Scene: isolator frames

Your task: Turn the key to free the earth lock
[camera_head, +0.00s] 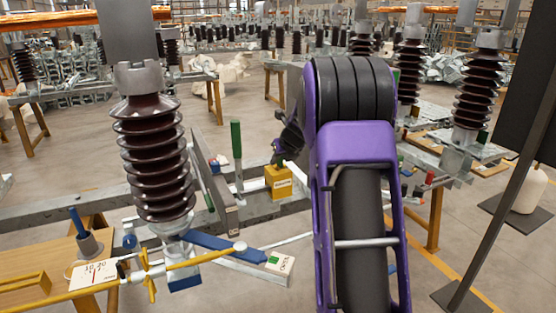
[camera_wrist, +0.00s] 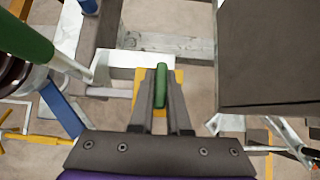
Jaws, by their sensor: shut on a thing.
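The yellow lock box (camera_head: 281,186), with a pale label on its front, sits on the grey steel frame left of my purple arm. In the wrist view the yellow box (camera_wrist: 140,106) shows below and around my fingers. My gripper (camera_wrist: 161,72) is shut on a green key handle (camera_wrist: 160,88), which stands between the two grey fingers. In the head view my gripper (camera_head: 280,158) is just above the box, small and partly behind my arm. The key's lower part and its slot are hidden.
A green upright lever (camera_head: 237,153) stands left of the box; it also looms in the wrist view (camera_wrist: 22,37). A dark ribbed insulator (camera_head: 155,155) with a blue bar (camera_head: 208,241) stands further left. A dark block (camera_wrist: 271,55) fills the wrist view's right.

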